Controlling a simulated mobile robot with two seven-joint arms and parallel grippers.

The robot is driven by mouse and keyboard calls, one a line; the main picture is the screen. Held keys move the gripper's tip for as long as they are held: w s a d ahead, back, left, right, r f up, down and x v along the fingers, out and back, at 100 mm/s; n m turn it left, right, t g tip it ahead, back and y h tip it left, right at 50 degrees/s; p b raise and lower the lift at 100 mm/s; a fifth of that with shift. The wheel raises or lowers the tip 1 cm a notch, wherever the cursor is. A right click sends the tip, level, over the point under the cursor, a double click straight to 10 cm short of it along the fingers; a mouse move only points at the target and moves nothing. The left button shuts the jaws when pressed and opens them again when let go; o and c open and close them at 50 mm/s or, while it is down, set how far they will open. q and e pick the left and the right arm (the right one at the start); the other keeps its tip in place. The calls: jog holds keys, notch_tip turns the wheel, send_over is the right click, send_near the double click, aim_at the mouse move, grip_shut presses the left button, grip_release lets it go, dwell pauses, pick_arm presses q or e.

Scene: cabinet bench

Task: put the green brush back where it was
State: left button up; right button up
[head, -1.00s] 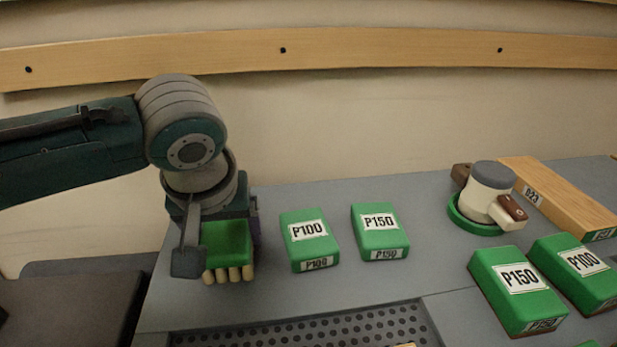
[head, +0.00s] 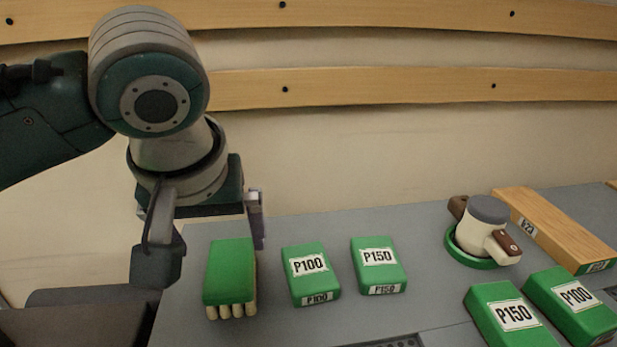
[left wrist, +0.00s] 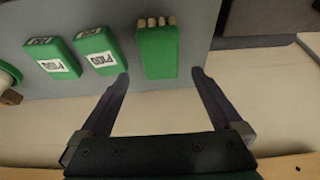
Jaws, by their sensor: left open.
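The green brush (head: 230,272), a green block with several pale bristle tufts along its front edge, rests on the grey bench at the left, beside the block labelled P100 (head: 310,272). My left gripper (head: 208,242) is open and above and behind the brush. In the left wrist view the brush (left wrist: 158,55) lies just beyond and between the two open fingertips (left wrist: 160,75), with nothing held between them. My right gripper is not in view.
A green block labelled P150 (head: 379,265) stands right of P100. Further right are a white sander-like tool (head: 483,228) on a green base, a wooden block (head: 555,229) and two more green blocks (head: 512,318). A perforated panel (head: 390,342) lies at the front.

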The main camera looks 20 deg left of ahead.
pick_arm(q)
jog(key=shift+v, duration=1)
jog(key=s+d+f+m+h, duration=0.1)
jog(key=s+d+m, duration=0.1)
jog(key=s, duration=0.2)
jog(key=s+d+f+m+h, duration=0.1)
jog(key=s+d+f+m, duration=0.1)
jog(key=s, duration=0.2)
jog(key=s+d+f+m+h, duration=0.1)
jog(key=s+d+m, duration=0.1)
jog(key=s, duration=0.2)
jog(key=shift+s+d+f+m+h, duration=0.15)
jog(key=shift+s+f+m+h, duration=0.1)
jog(key=shift+s+m+h, duration=0.05)
jog(key=shift+m+y, duration=0.4)
jog(key=shift+m, duration=0.4)
jog(key=s+a, duration=0.1)
jog(key=s, duration=0.2)
jog(key=s+a, duration=0.1)
jog(key=shift+s+a+f, duration=0.15)
jog(key=shift+s+a, duration=0.1)
jog(key=shift+a, duration=0.1)
jog(key=shift+w+d, duration=0.1)
